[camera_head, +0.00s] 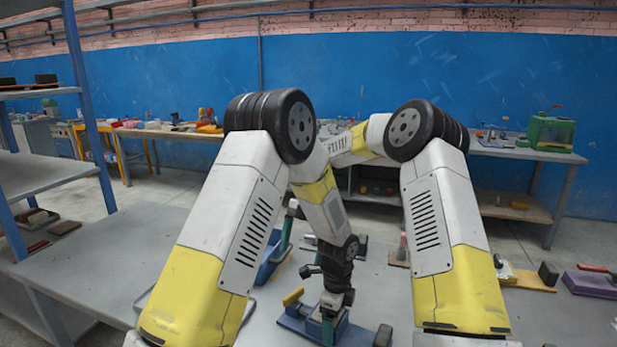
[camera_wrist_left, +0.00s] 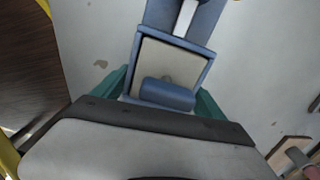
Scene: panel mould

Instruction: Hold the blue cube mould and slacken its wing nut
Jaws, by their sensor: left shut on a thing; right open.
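The blue cube mould (camera_head: 296,325) sits low on the grey table in the head view, partly hidden by my left arm. In the left wrist view the mould (camera_wrist_left: 208,68) shows a blue frame, a beige inner face and a rounded blue part at its near side. My left gripper (camera_head: 329,327) is shut on the mould, with a green finger on either side of it in the left wrist view. My right gripper (camera_head: 284,240) appears farther back and left, open, with teal fingers partly hidden behind my left arm. I cannot make out the wing nut clearly.
A blue item (camera_head: 268,264) lies by my right gripper. A black block (camera_head: 383,335) stands right of the mould. A purple tray (camera_head: 590,284) and a board with a black block (camera_head: 530,280) are at the right. The table's left part (camera_head: 110,250) is clear, beside a blue-posted shelf.

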